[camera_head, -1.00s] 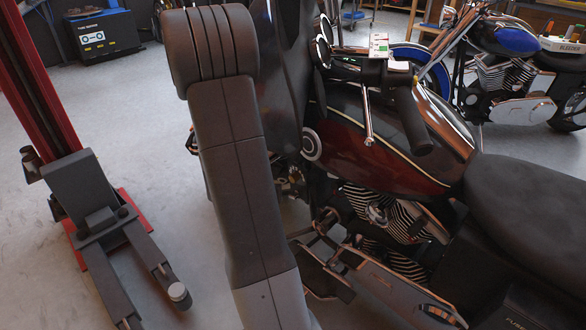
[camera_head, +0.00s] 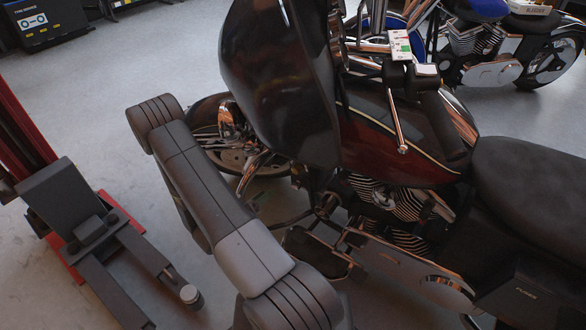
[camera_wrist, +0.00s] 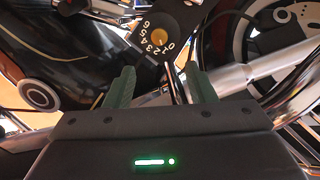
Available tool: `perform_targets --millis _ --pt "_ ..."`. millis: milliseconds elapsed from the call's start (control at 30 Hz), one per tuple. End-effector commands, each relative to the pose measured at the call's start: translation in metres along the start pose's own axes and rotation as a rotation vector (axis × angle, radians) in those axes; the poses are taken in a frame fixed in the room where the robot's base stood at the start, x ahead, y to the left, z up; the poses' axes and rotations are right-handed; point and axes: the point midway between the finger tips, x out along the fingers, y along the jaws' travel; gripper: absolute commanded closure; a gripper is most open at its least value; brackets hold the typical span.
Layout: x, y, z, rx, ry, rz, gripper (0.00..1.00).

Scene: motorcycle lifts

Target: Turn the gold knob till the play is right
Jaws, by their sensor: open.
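I cannot make out a pointer on the knob. My gripper (camera_wrist: 160,70) is open and empty, with its two green fingers apart. The knob lies beyond the fingertips, roughly centred between them in the picture, and they do not appear to touch it. A thin chrome rod (camera_wrist: 172,85) runs between the fingers. In the head view I cannot make out the knob, and my gripper does not show.
The dark red motorcycle (camera_head: 385,130) fills the middle right of the head view, its chrome lever (camera_head: 394,115) sticking out. A white-and-green tag (camera_head: 399,46) is at its handlebar. A lift post base (camera_head: 65,205) stands left. A blue motorcycle (camera_head: 490,45) is behind.

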Motion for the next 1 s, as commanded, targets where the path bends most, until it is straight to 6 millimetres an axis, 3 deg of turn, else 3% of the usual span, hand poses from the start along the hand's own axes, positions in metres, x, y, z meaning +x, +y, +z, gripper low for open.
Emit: perform_targets --millis 133,267,700,1000 --pt "0.007 0.000 0.001 -0.005 0.000 0.009 0.50" --pt "0.026 0.001 0.002 -0.004 -0.002 0.010 0.50" --pt "0.112 0.001 0.002 -0.002 0.000 0.009 0.50" --pt "0.136 0.001 0.001 -0.004 0.001 0.006 0.50"
